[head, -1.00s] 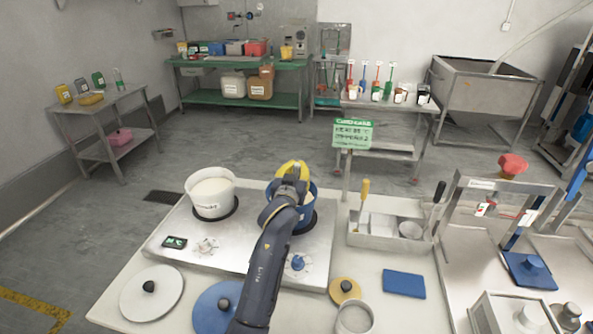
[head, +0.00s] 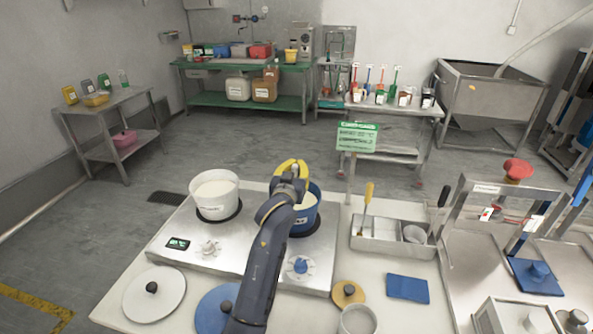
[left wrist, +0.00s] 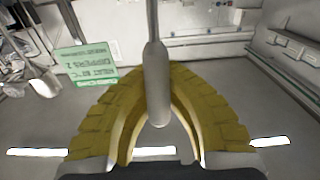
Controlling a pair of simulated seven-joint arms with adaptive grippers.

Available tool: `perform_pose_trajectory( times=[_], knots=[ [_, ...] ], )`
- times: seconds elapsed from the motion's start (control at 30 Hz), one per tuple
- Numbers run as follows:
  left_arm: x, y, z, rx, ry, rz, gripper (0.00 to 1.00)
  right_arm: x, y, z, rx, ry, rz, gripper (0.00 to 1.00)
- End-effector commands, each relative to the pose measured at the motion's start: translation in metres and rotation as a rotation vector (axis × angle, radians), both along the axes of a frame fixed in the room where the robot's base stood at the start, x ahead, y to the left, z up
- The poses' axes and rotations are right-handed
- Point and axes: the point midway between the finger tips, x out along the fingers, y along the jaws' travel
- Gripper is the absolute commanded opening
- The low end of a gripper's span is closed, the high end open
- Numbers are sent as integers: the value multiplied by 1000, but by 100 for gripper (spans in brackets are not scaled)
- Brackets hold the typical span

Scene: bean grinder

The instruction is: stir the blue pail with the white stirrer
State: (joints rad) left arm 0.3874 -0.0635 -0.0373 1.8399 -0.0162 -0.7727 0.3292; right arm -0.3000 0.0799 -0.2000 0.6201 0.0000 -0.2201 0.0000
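The blue pail (head: 303,221) stands on the right-hand burner of the steel hotplate and holds a pale, cream-coloured content (head: 308,200). My left gripper (head: 292,168), with yellow fingers, is over the pail's back-left part, and my wrist covers part of the rim. In the left wrist view its fingers (left wrist: 157,75) close around a pale grey-white handle (left wrist: 157,95), which I take as the white stirrer. The stirrer's lower end is hidden in the head view, so I cannot tell how deep it reaches. My right gripper is not in view.
A white pail (head: 214,205) stands left of the blue one on the hotplate (head: 215,262). White (head: 154,308) and blue (head: 206,312) lids lie in front. A steel tray (head: 388,246) with a yellow-handled tool is to the right. A green sign (head: 357,137) stands behind.

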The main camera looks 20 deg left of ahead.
Motion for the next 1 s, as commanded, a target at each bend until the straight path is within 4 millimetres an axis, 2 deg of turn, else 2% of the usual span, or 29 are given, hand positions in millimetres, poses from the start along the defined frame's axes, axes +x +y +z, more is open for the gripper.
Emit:
perform_pose_trajectory(
  times=[1.0],
  knots=[
    [0, 0, 69, 0, -1, 0, 0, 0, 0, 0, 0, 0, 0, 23]
  ],
)
